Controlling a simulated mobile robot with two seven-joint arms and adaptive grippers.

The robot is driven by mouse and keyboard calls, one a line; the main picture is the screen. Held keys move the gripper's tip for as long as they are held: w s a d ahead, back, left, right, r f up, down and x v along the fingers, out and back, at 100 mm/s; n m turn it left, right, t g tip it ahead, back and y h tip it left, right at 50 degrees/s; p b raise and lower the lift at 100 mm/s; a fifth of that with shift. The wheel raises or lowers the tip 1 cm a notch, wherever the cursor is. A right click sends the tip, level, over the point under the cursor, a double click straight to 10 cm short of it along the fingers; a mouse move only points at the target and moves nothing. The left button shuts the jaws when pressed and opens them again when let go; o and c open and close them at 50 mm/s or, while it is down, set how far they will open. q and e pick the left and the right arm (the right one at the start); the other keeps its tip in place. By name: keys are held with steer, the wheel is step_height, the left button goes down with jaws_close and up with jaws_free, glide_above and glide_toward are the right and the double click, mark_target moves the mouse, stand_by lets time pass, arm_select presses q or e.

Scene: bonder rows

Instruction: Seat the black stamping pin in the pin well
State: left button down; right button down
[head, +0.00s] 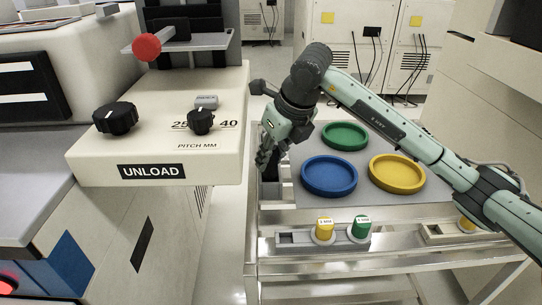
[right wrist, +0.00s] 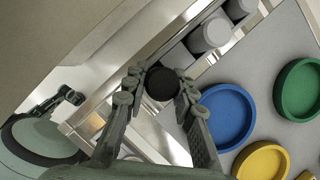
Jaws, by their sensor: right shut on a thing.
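My right gripper (head: 267,163) is at the left edge of the table, pointing down. In the right wrist view its fingers (right wrist: 160,86) are shut on the black stamping pin (right wrist: 162,84), a round black cylinder seen from its end. In the head view the dark pin (head: 270,190) shows just below the fingers, over a narrow metal rack (head: 285,197). I cannot tell whether it touches the rack. Grey cylinders (right wrist: 205,35) stand in a row in that rack in the right wrist view. No pin well can be clearly made out. My left gripper is not in view.
A blue dish (head: 329,177), a green dish (head: 345,135) and a yellow dish (head: 397,173) sit on the grey table mat. A front block (head: 293,238) has a dark slot and yellow and green knobs. The cream UNLOAD machine (head: 215,165) stands close left of the gripper.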

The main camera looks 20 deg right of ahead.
steer(key=shift+f, duration=0.15)
stand_by(0.4)
steer(key=shift+f+b, duration=0.85)
steer(key=shift+f, duration=0.1)
steer(key=c, duration=1.2)
jaws_free()
steer(key=shift+o, duration=0.2)
steer(key=v, duration=1.2)
steer(key=shift+s+d, duration=0.1)
